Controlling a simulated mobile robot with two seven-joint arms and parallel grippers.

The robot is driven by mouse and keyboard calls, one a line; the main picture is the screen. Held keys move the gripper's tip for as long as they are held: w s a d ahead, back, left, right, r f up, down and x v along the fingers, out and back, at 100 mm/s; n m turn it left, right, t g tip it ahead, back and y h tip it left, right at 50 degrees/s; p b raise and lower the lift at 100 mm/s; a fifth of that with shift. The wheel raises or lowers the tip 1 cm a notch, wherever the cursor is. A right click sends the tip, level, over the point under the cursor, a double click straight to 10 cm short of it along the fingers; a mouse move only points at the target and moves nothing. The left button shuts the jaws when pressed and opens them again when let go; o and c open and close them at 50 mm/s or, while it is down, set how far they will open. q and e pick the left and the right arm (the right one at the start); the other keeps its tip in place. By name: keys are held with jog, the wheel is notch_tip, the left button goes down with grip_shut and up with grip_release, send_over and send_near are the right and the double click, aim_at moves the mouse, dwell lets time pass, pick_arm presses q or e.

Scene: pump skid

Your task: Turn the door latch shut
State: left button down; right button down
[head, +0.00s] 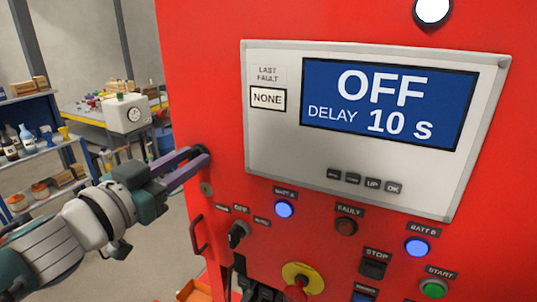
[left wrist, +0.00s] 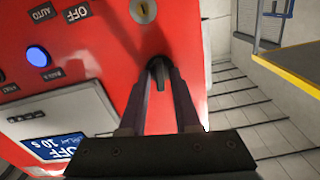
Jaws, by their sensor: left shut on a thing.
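The door latch (head: 204,150) is a small dark knob at the left edge of the red cabinet door (head: 228,120). My left gripper (head: 188,161) reaches in from the left, its purple fingers shut on the latch. In the left wrist view the dark latch (left wrist: 158,65) sits between the fingertips of my left gripper (left wrist: 163,78), against the red door face. The fingers hide part of the latch, so its exact angle is hard to tell. My right gripper is not in view.
A grey display panel (head: 270,165), lamps and switches cover the door to the right. Shelves (head: 40,130) and a workbench (head: 85,112) stand behind at left.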

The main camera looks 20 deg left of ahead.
pick_arm(q)
jog(key=shift+d+f+m+b, duration=0.15)
jog(key=shift+m+b, duration=0.85)
jog(key=shift+m, duration=3)
jog(key=shift+f+m+b, duration=0.1)
jog(key=shift+m+b, duration=0.9)
jog(key=shift+m, duration=3.3)
jog(key=c, duration=0.9)
grip_release()
